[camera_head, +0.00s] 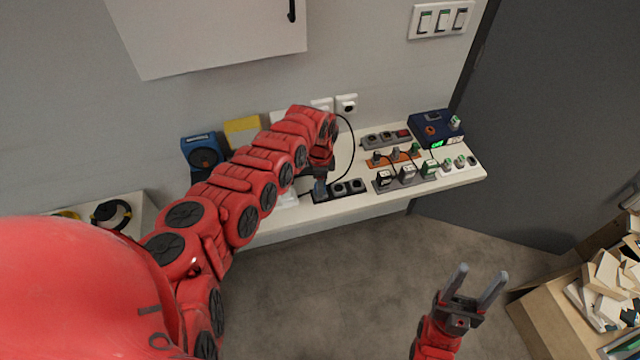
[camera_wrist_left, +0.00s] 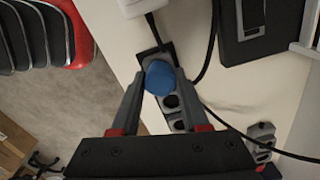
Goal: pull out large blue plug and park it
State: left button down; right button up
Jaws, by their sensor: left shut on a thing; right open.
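The large blue plug (camera_wrist_left: 158,77) is between the fingertips of my left gripper (camera_wrist_left: 160,88), which is shut on it. In the left wrist view it covers the end of a dark socket strip (camera_wrist_left: 172,103), whose other sockets look empty. I cannot tell whether it is still seated. In the head view my left gripper (camera_head: 320,188) points down at the left end of that strip (camera_head: 356,187), near the shelf's front edge, and mostly hides the plug. My right gripper (camera_head: 472,288) is open and empty over the floor, away from the shelf.
Right of the strip, the white shelf (camera_head: 465,176) holds an orange rack (camera_head: 380,162), a grey strip with several plugs (camera_head: 410,179), a switched strip (camera_head: 372,140) and a dark blue box (camera_head: 425,142). A black cable (camera_head: 353,135) hangs behind my left gripper. An open carton (camera_head: 545,322) stands at lower right.

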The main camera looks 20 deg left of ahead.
pick_arm(q)
jog(key=shift+f, duration=0.3)
dwell(0.5)
jog(key=shift+c, duration=1.6)
grip_release()
